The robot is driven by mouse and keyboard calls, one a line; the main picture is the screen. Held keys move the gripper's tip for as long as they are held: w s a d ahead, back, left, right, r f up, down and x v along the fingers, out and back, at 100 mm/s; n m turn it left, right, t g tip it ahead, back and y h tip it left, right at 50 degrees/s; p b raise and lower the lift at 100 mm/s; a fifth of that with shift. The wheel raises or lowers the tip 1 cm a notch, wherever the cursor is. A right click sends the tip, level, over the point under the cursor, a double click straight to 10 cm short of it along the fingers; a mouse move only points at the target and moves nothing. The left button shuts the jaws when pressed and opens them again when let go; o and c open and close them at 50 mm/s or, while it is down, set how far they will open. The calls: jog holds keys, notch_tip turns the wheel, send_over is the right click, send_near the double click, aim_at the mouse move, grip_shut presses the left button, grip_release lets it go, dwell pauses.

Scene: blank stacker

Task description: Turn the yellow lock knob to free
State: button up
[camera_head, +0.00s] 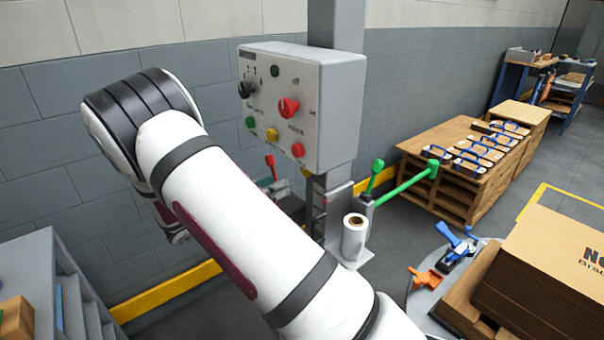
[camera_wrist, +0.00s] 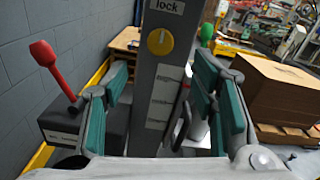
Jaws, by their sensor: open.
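The yellow lock knob (camera_wrist: 160,41) is a round dial with a pale pointer line, on the front of a grey post (camera_wrist: 148,75) in the wrist view. A label reading "lock" (camera_wrist: 167,5) sits above it. The pointer looks roughly upright, towards that label. My gripper (camera_wrist: 162,85) is open, its green-padded fingers spread to either side of the post. The knob shows beyond and a little above the fingertips, and nothing is held.
A red-handled lever (camera_wrist: 50,65) stands left of the post. A grey control box (camera_head: 335,80) with several knobs and buttons is on the column. A green-handled lever (camera_head: 400,188), a white roll (camera_head: 354,238) and cardboard stacks (camera_head: 560,250) are to the right.

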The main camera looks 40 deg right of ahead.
aim_at(304, 172)
jog(key=d, duration=1)
jog(key=shift+w, duration=0.15)
jog(key=c, duration=1.2)
